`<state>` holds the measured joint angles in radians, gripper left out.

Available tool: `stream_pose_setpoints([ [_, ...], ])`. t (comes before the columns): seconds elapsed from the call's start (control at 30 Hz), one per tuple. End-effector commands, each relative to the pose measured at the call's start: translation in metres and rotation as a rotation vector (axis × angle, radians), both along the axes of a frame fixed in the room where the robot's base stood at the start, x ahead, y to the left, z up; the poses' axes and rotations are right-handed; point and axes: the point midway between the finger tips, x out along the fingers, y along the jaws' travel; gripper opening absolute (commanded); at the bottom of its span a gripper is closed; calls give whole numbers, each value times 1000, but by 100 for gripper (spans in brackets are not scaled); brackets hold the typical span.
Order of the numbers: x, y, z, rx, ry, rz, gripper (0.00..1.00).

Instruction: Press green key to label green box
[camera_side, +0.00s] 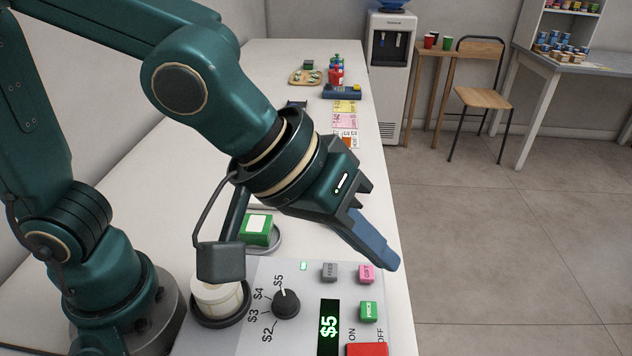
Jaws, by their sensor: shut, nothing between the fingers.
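The green key (369,311) is on the right part of a light grey machine panel (262,302). The green box (256,243) with a white patch on its top sits on a round grey plate (276,246) just behind the panel. I cannot make out any print on the patch. My gripper (387,263) is shut and empty, its blue fingers slanting down to the right. In the picture its fingertips are above and slightly right of the pink key (367,273), beyond the green key and apart from it.
The panel has a dial (286,303) pointing to $5, a display (328,327) reading $5, a grey key (330,272) and a red switch (367,349). A white roll (217,298) is at its left. A tray (305,77) and bottles stand far back on the counter.

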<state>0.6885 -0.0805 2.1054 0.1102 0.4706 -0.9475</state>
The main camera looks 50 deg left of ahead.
Motion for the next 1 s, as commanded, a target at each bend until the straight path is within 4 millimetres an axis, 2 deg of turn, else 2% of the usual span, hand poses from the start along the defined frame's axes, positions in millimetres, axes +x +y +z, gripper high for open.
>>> stream_pose_setpoints([
  [0.2,-1,1,-33,5,5,0,0],
  [0.43,0,1,-57,5,1,1,0],
  [0.63,-1,0,-66,0,1,0,0],
  [1.0,-1,0,-67,-1,1,0,0],
])
